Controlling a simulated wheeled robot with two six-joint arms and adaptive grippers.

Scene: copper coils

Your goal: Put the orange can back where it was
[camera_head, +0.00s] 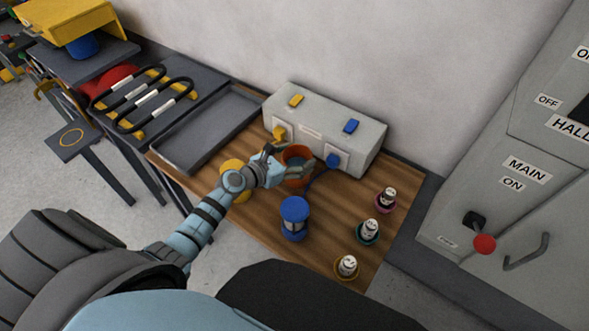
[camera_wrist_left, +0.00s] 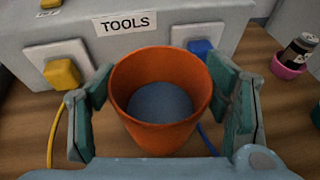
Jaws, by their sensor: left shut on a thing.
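In the left wrist view the can (camera_wrist_left: 160,134) sits between the green pads. Its bottom is hidden, so I cannot tell whether it touches the table. My right gripper is not in view.
The grey box (camera_head: 320,129) has yellow and blue plugs with cables. A blue spool (camera_head: 294,216) stands in front, a yellow one (camera_head: 232,167) is partly behind my arm. An empty grey tray (camera_head: 212,130) lies left.

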